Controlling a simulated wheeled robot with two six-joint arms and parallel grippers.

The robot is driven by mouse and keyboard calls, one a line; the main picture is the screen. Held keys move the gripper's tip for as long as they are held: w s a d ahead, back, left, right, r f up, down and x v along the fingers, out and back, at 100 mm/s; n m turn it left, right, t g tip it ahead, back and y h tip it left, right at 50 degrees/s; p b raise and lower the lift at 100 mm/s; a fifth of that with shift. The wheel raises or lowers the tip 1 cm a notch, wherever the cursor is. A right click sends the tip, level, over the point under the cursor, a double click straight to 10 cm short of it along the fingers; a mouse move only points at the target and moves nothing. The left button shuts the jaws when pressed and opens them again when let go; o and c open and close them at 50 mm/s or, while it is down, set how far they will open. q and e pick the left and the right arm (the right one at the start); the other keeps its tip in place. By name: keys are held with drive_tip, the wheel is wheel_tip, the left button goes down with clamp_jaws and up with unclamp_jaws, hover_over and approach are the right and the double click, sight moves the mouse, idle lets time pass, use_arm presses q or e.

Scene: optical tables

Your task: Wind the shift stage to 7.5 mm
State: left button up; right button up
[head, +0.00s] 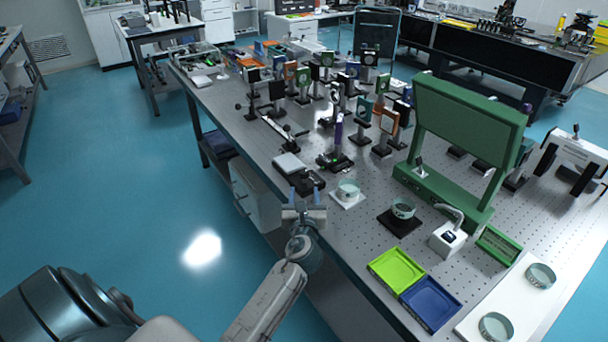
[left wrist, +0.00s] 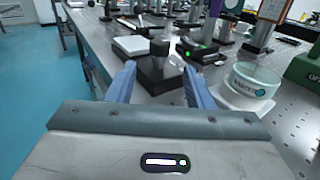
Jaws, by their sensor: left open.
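My left gripper (head: 305,196) is open and empty at the table's near edge. Its two blue fingers also show in the left wrist view (left wrist: 158,68). Just beyond the fingertips sits a low black block (head: 311,183) with a grey knob (left wrist: 160,48), which lies between the fingers in the wrist view and looks apart from them. This may be the shift stage; I cannot read a scale or label. Behind it is another black stage (head: 335,161) carrying a purple post, with a green light (left wrist: 188,54). My right gripper is not in view.
A white box (head: 288,163) lies left of the block. A round glass dish (head: 348,189) on a white pad stands close on the right. A green frame (head: 468,110), green tray (head: 397,270) and blue tray (head: 431,303) are farther right. Several optics mounts crowd behind.

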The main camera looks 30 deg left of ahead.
sight(304, 178)
use_arm(q)
drive_tip(key=x, duration=0.9)
drive_tip(key=shift+p, duration=0.35)
drive_tip(key=shift+s, duration=0.1)
drive_tip(key=c, duration=1)
